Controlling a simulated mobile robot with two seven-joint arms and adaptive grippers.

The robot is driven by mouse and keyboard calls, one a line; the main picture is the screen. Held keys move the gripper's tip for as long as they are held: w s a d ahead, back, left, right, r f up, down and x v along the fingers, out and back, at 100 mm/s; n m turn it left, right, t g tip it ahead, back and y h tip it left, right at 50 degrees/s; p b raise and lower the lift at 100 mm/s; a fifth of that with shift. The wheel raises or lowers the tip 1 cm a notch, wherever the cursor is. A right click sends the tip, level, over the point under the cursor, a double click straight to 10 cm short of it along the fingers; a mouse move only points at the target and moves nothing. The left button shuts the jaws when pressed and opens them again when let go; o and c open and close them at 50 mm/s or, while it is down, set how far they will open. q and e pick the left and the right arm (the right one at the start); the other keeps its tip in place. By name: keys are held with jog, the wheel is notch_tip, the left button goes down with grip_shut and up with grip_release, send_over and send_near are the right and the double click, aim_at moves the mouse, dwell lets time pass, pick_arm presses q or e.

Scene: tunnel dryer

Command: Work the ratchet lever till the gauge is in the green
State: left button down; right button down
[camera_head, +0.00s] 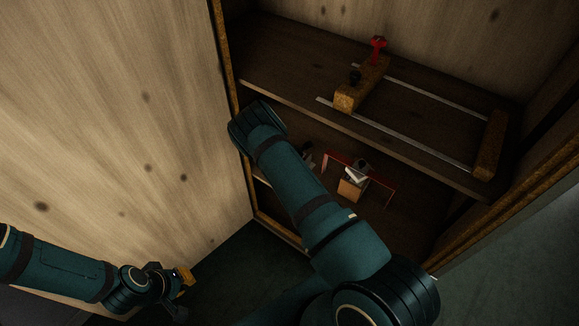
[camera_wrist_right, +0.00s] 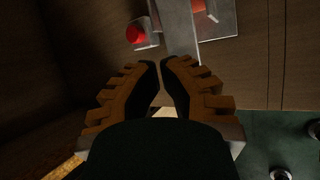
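A wooden cabinet is open before me. On its lower shelf stand a thin red frame (camera_head: 378,178) and a small orange block (camera_head: 350,188) with a pale grey piece (camera_head: 356,174) above it. The right wrist view shows a grey metal strip (camera_wrist_right: 178,28) beside a red knob (camera_wrist_right: 134,34). I cannot tell which part is the ratchet lever, and no gauge face is readable. My right gripper (camera_wrist_right: 160,66) has its fingertips together just short of the strip, with nothing visible between them. My left gripper (camera_head: 183,278) is low at the left, too small and dark to judge.
The upper shelf (camera_head: 290,103) holds two metal rails (camera_head: 428,98), a wooden block (camera_head: 349,96) with a red fitting (camera_head: 378,43), and another block (camera_head: 490,145). A large wooden panel (camera_head: 110,110) stands at the left. My right arm covers part of the lower shelf.

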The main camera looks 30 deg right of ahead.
jog(key=shift+s+a+f, duration=0.1)
jog(key=shift+a+f, duration=0.15)
jog(key=shift+f, duration=0.8)
dwell(0.7)
notch_tip(320, 180, up, 4)
jog(key=shift+d+r+p, duration=0.1)
jog(key=shift+r+p, duration=0.15)
jog(key=shift+p, duration=1)
jog(key=shift+r, duration=0.2)
jog(key=shift+w+d+r+p, duration=0.15)
jog(key=shift+r+p, duration=0.65)
jog(key=shift+r, duration=0.4)
jog(key=shift+w+d+r+p, duration=0.1)
jog(key=shift+r+p, duration=0.65)
jog(key=shift+r, duration=0.4)
